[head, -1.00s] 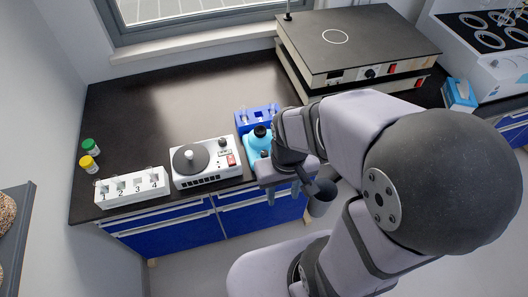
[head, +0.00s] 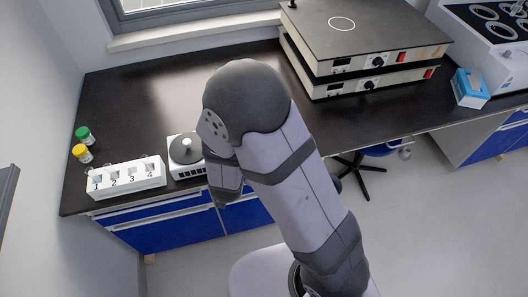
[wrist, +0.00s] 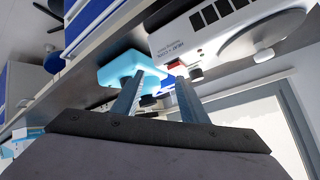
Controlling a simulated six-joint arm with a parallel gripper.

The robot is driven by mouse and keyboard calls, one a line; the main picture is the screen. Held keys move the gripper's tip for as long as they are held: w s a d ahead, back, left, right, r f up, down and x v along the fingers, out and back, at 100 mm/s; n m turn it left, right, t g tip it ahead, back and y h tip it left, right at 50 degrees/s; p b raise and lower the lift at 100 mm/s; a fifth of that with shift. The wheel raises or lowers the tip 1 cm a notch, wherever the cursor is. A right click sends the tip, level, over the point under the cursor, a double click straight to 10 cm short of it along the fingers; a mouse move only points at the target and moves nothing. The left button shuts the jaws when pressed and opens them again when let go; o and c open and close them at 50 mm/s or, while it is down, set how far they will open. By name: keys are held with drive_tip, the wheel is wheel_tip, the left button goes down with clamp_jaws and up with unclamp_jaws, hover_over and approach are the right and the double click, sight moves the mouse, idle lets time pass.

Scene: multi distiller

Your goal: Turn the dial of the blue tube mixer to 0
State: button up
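The light blue mixer (wrist: 118,68) shows in the wrist view just past my left fingertip. Its dial is not clearly visible there. In the head view my own arm hides the mixer. My gripper (wrist: 160,80) is open and empty, with a gap between its two blue-grey fingers. The fingertips overlap the mixer's edge and the front of the white heating mixer (wrist: 225,32) in the picture; I cannot tell whether they touch either one.
The white heating mixer (head: 184,172) with its grey disc stands left of my arm. A white numbered holder (head: 128,192), green-capped (head: 84,134) and yellow-capped (head: 82,153) jars are farther left. Stacked hotplates (head: 370,75) stand at the back right. The dark bench (head: 150,100) is clear behind.

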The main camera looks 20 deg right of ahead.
drive_tip(key=h, duration=0.1)
drive_tip(key=d+t+b, duration=0.1)
drive_tip(key=d+f+m+h, duration=0.1)
drive_tip(key=shift+s+h+b, duration=0.25)
drive_tip(key=shift+h+b, duration=0.05)
drive_tip(key=shift+b, duration=0.05)
drive_tip(key=s+f+n+t+h+b, duration=0.1)
drive_tip(key=b, duration=0.2)
drive_tip(key=s+d+f+n+t+h+b, duration=0.1)
drive_tip(key=b, duration=0.2)
drive_tip(key=s+f+n+t+h+b, duration=0.1)
drive_tip(key=t+h+b, duration=0.1)
drive_tip(key=b, duration=0.1)
drive_tip(key=shift+s+d+n, duration=0.25)
drive_tip(key=shift+d+n, duration=0.15)
drive_tip(key=shift+p+x, duration=0.6)
drive_tip(key=shift+x, duration=3.05)
drive_tip(key=shift+r, duration=0.1)
drive_tip(key=shift+c, duration=0.6)
clamp_jaws()
